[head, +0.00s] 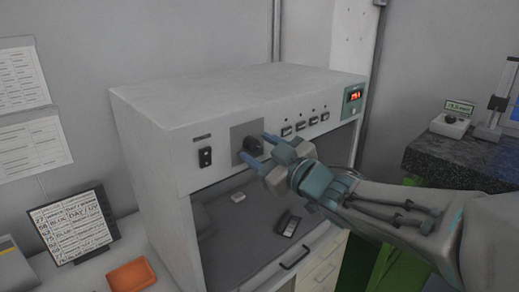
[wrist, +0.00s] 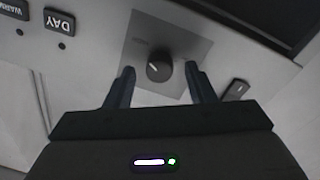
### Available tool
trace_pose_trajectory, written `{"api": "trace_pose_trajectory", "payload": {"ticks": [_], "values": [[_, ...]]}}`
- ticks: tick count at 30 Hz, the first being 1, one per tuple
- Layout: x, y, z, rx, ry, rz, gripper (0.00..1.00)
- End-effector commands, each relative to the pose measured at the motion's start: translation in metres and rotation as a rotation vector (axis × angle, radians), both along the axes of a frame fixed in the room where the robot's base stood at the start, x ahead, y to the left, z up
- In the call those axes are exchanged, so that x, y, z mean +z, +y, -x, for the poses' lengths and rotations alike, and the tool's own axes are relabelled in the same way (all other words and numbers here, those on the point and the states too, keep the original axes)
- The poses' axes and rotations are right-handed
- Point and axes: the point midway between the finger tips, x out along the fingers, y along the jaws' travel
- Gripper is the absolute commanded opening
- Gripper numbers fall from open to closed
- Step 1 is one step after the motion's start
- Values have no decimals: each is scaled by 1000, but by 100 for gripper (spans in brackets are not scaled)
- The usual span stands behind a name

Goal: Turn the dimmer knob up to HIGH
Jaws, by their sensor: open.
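The dimmer knob (head: 254,146) is a dark round knob on a grey plate (head: 238,133) on the front of a white light cabinet (head: 160,118). In the wrist view the knob (wrist: 159,67) has a white pointer line slanting to the upper left in that picture. Faint marking beside it is too small to read. My gripper (head: 262,153) is at the knob. In the wrist view my gripper (wrist: 157,82) is open, with one finger on each side of the knob and visible gaps between. I cannot tell how far the fingertips are from the plate.
A rocker switch (head: 205,157) sits left of the plate. Several buttons (head: 299,127) and a red display (head: 354,95) are to the right. The cabinet's open bay below holds a dark handheld device (head: 288,225). An orange tray (head: 131,276) and a label stand (head: 75,228) are at left.

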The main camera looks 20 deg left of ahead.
Motion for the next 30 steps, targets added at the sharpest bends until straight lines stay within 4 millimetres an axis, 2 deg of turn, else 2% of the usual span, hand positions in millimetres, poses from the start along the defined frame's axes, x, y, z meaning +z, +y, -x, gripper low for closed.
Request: {"api": "trace_pose_trajectory", "payload": {"ticks": [18,24,30], "values": [[-5,-91,65,-4,0,-2,50],[-6,-103,74,-1,1,0,50],[-6,-105,76,0,3,-1,50]]}}
